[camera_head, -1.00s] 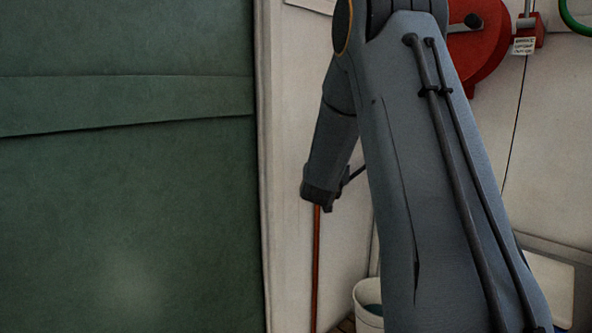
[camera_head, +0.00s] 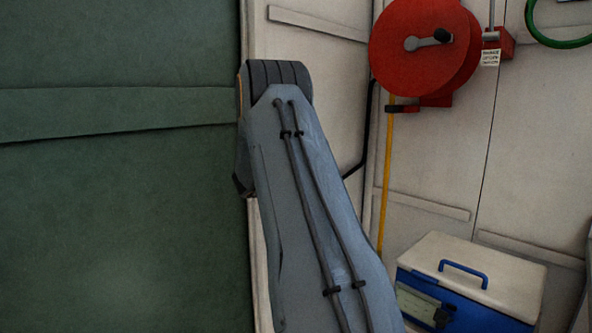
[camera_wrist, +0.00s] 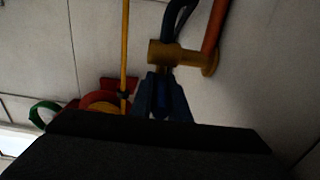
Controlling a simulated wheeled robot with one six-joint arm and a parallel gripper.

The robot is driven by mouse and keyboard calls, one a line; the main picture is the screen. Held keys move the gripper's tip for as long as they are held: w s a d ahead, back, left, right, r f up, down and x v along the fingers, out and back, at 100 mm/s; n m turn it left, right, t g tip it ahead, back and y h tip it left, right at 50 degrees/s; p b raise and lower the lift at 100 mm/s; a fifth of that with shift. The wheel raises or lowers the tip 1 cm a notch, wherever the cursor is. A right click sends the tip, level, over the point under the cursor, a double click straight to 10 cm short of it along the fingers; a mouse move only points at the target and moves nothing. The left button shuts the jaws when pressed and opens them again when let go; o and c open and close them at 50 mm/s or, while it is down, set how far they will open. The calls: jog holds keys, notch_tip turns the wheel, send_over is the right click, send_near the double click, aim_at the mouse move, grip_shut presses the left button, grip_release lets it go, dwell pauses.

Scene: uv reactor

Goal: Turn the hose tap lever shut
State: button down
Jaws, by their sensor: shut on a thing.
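In the wrist view, a brass tap (camera_wrist: 180,56) sits on an orange-red pipe (camera_wrist: 216,22) against the pale wall. A dark blue hose (camera_wrist: 177,18) meets it on the far side of my gripper. My gripper (camera_wrist: 163,85) is at the tap, its two blue-grey fingers close on either side of a small dark blue piece, which looks like the tap lever (camera_wrist: 162,95). The fingers are shut on it. The lever's exact angle is hard to tell in the dark picture. In the head view my arm hides the gripper and tap.
A red hose reel (camera_head: 410,75) hangs on the wall with a yellow hose (camera_head: 388,180) running down. A green hose loop (camera_head: 560,38) is at upper right. A blue case with a white lid (camera_head: 500,268) stands below. A dark green panel (camera_head: 120,220) fills the left.

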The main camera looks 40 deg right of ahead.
jog(key=shift+d+r, duration=0.1)
jog(key=shift+r, duration=0.2)
jog(key=c, duration=1.7)
grip_release()
jog(key=shift+f, duration=0.1)
jog(key=shift+f, duration=0.1)
jog(key=shift+a, duration=0.35)
jog(key=a+b, duration=0.1)
jog(key=a, duration=0.6)
jog(key=shift+w+a, duration=0.1)
jog(key=shift+w, duration=0.05)
